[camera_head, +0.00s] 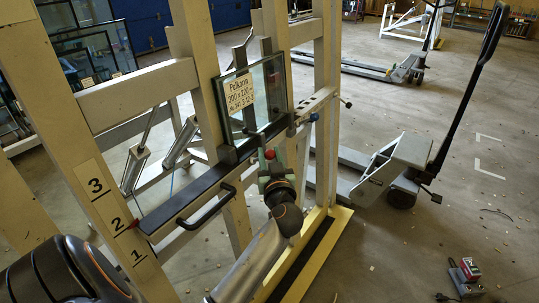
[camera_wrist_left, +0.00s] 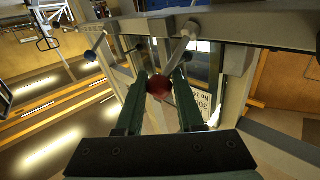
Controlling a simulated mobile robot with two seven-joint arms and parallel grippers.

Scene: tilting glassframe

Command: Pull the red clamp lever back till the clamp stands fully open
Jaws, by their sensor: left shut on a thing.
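The pale lever shaft (camera_wrist_left: 180,50) runs from the knob up to the cream bar. The fingers hide part of the lever in the head view. My right gripper is not in view.
The glass pane (camera_head: 254,95) with a paper label stands on the black ledge (camera_head: 185,200). A blue knob (camera_head: 314,117) is to the right of the red one. A black handle (camera_head: 208,207) juts out below the ledge. A pallet truck (camera_head: 395,165) stands on the floor at right.

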